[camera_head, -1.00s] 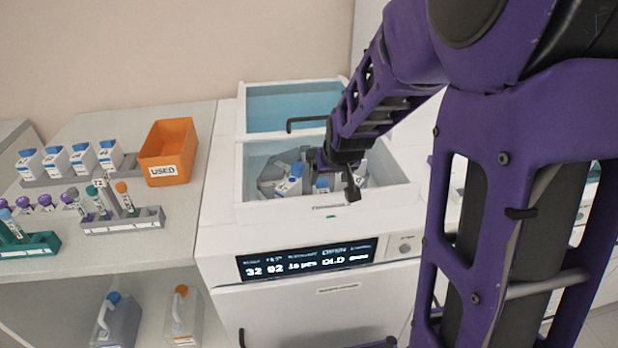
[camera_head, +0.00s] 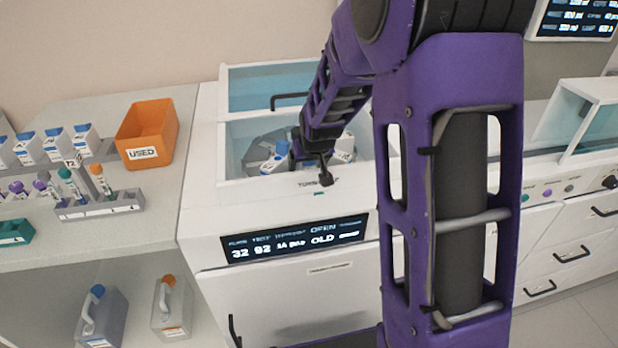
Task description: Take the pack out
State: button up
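White packs with blue caps sit on a grey carousel in the open well of the white analyser (camera_head: 214,215). One pack (camera_head: 274,160) shows just left of my gripper, and another pack (camera_head: 342,157) shows to the right behind my wrist. My gripper (camera_head: 293,163) reaches down into the well near the front wall. Its fingers are small and mostly hidden by my purple arm, so I cannot see whether they are open or hold a pack. The analyser's display (camera_head: 293,238) is lit and shows "OLD".
An orange bin (camera_head: 147,135) marked "USED" stands on the left counter. The analyser's raised lid (camera_head: 265,85) is behind the well. Drawers (camera_head: 570,240) are at right.

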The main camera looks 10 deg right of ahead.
grip_shut()
jog(key=shift+r, duration=0.1)
dwell(0.3)
